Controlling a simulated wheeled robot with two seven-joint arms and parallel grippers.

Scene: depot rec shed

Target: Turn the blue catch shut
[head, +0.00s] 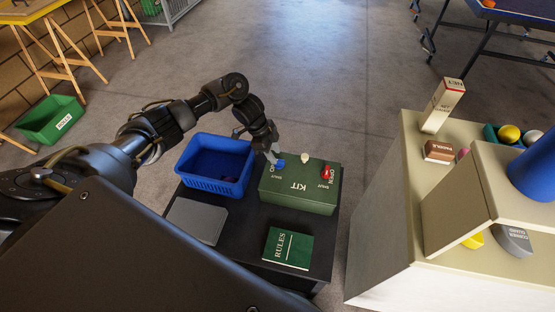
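The green KIT box (297,197) stands on the dark low table, its lettering upside down to me. The blue catch (281,162) is at the left of its top, with small lettering beside it that is partly hidden. A red catch (327,172) is at the right, between the words OPEN and SHUT. A cream knob (305,158) sits between them. My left gripper (273,157) reaches down from the upper left, its tips right beside the blue catch. Whether they touch it or how far apart they are is too small to tell. My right gripper is out of view.
A blue basket (216,165) stands left of the box, close under my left arm. A grey flat panel (195,221) and a green RULES book (288,248) lie in front on the table (240,240). A cream cabinet (385,220) with several items stands to the right, across a floor gap.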

